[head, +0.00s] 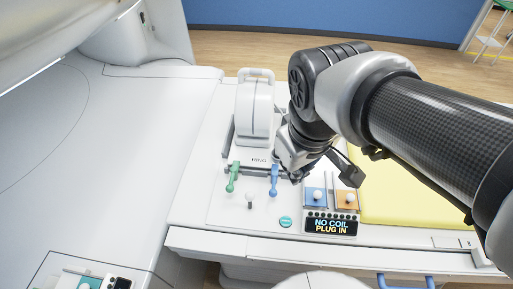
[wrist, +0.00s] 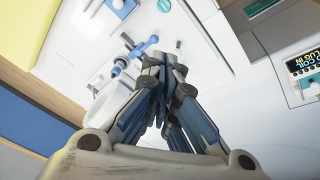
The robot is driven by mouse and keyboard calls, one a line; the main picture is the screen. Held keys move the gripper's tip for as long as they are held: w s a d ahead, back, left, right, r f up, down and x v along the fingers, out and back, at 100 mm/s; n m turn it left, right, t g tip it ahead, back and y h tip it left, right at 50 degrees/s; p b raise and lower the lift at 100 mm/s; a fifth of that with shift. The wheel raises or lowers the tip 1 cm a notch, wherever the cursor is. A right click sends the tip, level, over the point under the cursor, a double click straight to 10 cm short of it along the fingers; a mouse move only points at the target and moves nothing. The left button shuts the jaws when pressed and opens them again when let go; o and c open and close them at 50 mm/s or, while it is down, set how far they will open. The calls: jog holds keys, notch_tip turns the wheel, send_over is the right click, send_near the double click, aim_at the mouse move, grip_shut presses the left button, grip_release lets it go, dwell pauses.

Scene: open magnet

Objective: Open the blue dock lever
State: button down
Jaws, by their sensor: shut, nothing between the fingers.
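The blue dock lever (head: 274,180) stands on the white dock panel, its handle pointing toward the front edge. In the wrist view a blue lever (wrist: 146,47) lies just beyond and left of my fingertips. My gripper (head: 295,178) is just right of the blue lever in the head view, pointing down at the panel. In the wrist view my gripper (wrist: 161,62) has its fingers together with nothing between them. I cannot tell whether the fingertips touch the lever.
A green lever (head: 232,178) stands to the left, with a white upright coil housing (head: 255,110) behind. Blue (head: 315,197) and orange (head: 347,199) switch plates and a display (head: 331,225) reading "NO COIL PLUG IN" lie to the right. A yellow pad (head: 400,195) is farther right.

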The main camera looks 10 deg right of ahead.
aim_at(274, 181)
jog(key=w+a+f+n+g, duration=0.1)
jog(key=w+a+f+n, duration=0.2)
jog(key=w+f, duration=0.2)
jog(key=w+a+f+n+g+h+p, duration=0.1)
jog(key=w+a+f+n, duration=0.2)
jog(key=w+f, duration=0.3)
jog(key=w+a+f+n+g+h, duration=0.1)
jog(key=w+a+f+n, duration=0.2)
jog(key=w+f+n, duration=0.2)
jog(key=shift+w+f+g, duration=0.4)
jog(key=shift+w+f, duration=0.35)
jog(key=shift+w, duration=0.1)
jog(key=b+x, duration=0.2)
jog(key=x, duration=0.8)
jog(key=shift+f, duration=0.1)
jog(key=d, duration=0.1)
jog(key=s+d+b, duration=0.1)
jog(key=d, duration=0.1)
jog(key=shift+d+f, duration=0.15)
jog(key=shift+f, duration=0.05)
jog(key=shift+d, duration=0.25)
